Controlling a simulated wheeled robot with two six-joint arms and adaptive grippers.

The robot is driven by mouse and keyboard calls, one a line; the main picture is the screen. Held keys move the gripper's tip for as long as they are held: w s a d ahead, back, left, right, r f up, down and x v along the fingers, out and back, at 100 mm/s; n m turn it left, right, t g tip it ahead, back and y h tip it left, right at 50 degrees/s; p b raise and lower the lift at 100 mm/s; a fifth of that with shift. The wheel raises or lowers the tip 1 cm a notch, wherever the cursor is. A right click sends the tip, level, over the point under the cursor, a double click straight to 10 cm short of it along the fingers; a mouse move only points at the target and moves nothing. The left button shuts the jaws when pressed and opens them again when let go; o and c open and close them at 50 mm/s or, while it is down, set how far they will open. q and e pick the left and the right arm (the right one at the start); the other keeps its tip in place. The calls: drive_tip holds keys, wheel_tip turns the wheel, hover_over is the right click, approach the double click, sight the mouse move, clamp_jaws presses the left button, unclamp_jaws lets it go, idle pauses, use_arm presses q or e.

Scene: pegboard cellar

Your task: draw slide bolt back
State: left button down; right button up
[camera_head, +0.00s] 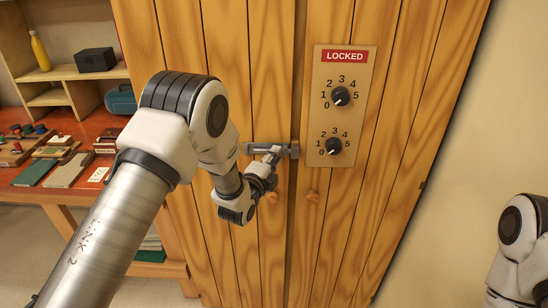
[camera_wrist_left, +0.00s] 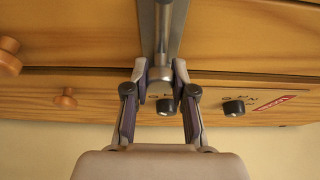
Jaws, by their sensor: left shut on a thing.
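The metal slide bolt (camera_head: 284,149) is fixed across the wooden cabinet doors at the seam between them. In the left wrist view the grey bolt (camera_wrist_left: 161,20) runs down the middle of the picture to its handle. My left gripper (camera_head: 270,160) is at the bolt, its fingers on either side of the handle. In the left wrist view the left gripper (camera_wrist_left: 160,77) is shut on that handle. The fingers and arm hide part of the bolt in the head view. My right gripper is outside the picture.
A panel with a red LOCKED sign (camera_head: 345,57), an upper dial (camera_head: 340,96) and a lower dial (camera_head: 333,146) sits right of the bolt. Small wooden door knobs (camera_head: 313,197) are below. A cluttered workbench (camera_head: 80,212) stands at left. My right arm shows at the lower right.

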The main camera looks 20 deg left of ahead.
use_arm(q)
drive_tip(key=a, duration=0.2)
drive_tip(key=s+a+b, duration=0.1)
drive_tip(key=a, duration=0.1)
drive_tip(key=shift+s+a, duration=0.1)
drive_tip(key=shift+a, duration=0.15)
drive_tip(key=shift+d, duration=0.15)
drive_tip(key=c, duration=1.3)
unclamp_jaws()
drive_tip(key=o, duration=0.4)
drive_tip(key=shift+a, duration=0.25)
drive_tip(key=shift+c, duration=0.2)
drive_tip(key=shift+s+a, duration=0.1)
drive_tip(key=shift+a, duration=0.2)
drive_tip(key=shift+s+d, duration=0.15)
approach(258, 152)
drive_tip(key=s, duration=0.4)
drive_tip(key=shift+s+a, duration=0.25)
